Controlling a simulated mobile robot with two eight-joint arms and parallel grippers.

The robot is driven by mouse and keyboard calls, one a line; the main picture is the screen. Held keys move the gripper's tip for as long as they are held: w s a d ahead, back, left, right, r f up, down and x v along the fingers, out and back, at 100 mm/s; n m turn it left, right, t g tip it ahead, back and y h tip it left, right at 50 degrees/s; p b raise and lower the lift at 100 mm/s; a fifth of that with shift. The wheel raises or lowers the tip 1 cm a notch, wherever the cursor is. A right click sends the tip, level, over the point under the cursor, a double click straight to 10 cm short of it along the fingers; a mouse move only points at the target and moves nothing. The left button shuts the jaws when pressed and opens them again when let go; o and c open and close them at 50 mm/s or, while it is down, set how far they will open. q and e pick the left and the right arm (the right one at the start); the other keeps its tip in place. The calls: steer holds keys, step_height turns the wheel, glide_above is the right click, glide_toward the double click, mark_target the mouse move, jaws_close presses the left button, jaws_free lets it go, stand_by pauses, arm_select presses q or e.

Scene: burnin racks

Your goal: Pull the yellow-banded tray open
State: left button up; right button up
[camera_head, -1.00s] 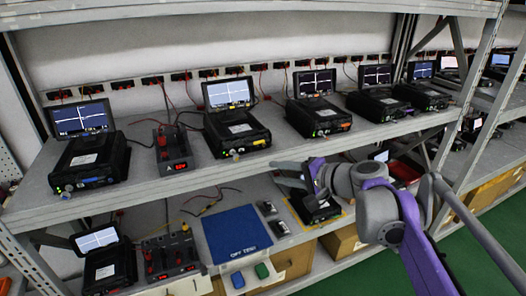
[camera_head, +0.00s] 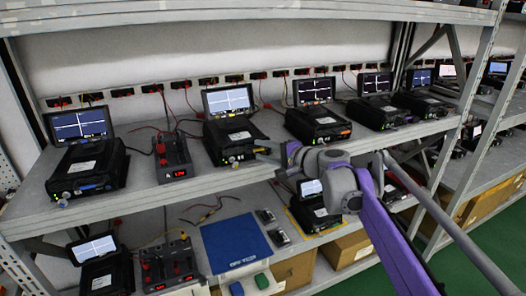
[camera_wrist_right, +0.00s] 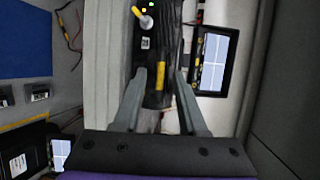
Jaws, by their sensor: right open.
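The yellow-banded tray is a black unit (camera_head: 230,140) with a raised lit screen on the upper shelf, second from the left. In the right wrist view its black body (camera_wrist_right: 158,45) runs up the middle, with a yellow band (camera_wrist_right: 160,72) on its end. My right gripper (camera_head: 268,152) is at the front right of this unit. The right wrist view shows the gripper (camera_wrist_right: 160,75) open, one finger on each side of the yellow-banded end. I cannot tell whether the fingers touch it. My left gripper is not in view.
An orange-banded unit (camera_head: 318,122) stands to the right, and a red-display power supply (camera_head: 172,158) to the left. The shelf's front edge (camera_head: 130,203) runs below. A blue mat (camera_head: 235,243) and another screened unit (camera_head: 313,212) are on the lower shelf.

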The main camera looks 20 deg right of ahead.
steer(key=shift+w, duration=0.1)
jaws_close()
stand_by(1.4)
